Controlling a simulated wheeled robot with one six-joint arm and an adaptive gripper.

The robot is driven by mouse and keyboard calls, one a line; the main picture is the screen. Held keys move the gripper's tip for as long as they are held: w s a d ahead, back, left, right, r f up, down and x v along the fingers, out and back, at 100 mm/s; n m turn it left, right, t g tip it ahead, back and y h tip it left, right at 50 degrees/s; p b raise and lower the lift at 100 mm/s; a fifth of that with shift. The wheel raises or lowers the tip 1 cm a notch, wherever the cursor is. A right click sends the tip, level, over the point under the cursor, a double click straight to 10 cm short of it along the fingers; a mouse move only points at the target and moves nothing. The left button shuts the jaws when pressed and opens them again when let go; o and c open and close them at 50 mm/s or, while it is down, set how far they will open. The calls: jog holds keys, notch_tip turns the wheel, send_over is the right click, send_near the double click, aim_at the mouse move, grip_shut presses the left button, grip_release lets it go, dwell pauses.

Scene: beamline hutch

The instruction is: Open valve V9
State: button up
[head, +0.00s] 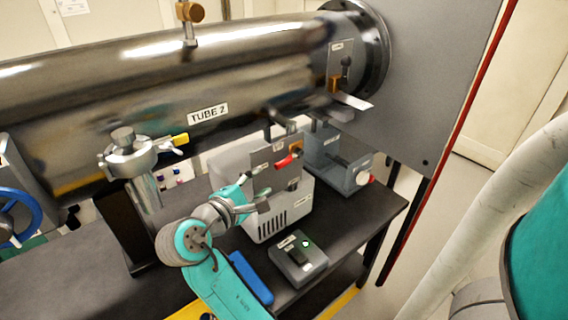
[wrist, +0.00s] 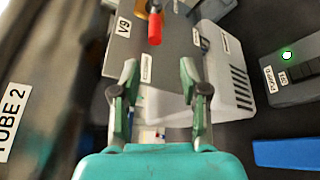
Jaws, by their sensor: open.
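Valve V9 is on a grey plate (wrist: 175,65) marked with a V9 label (wrist: 123,27). Its red-tipped handle (wrist: 155,28) points toward me at the top of the wrist view; the red handle (head: 285,161) also shows in the head view, just beyond my gripper. My gripper (wrist: 158,78) is open and empty, its two fingers spread in front of the plate, below the handle in the wrist view. In the head view my gripper (head: 264,182) is at the plate's lower left, apart from the handle. Contact between fingertips and plate cannot be told.
The large steel tube (head: 140,85) labelled TUBE 2 runs behind. A pale vented box (head: 265,224) stands behind the plate. A control box (head: 299,260) with a green light and a blue object (head: 250,278) lie on the dark bench (head: 345,228). A metal post fitting (head: 128,155) stands left.

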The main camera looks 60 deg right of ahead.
aim_at(279, 166)
jog(key=shift+m+g, duration=0.3)
jog(key=shift+g, duration=0.2)
jog(key=d, duration=1)
jog(key=shift+s+d+f, duration=0.3)
grip_shut()
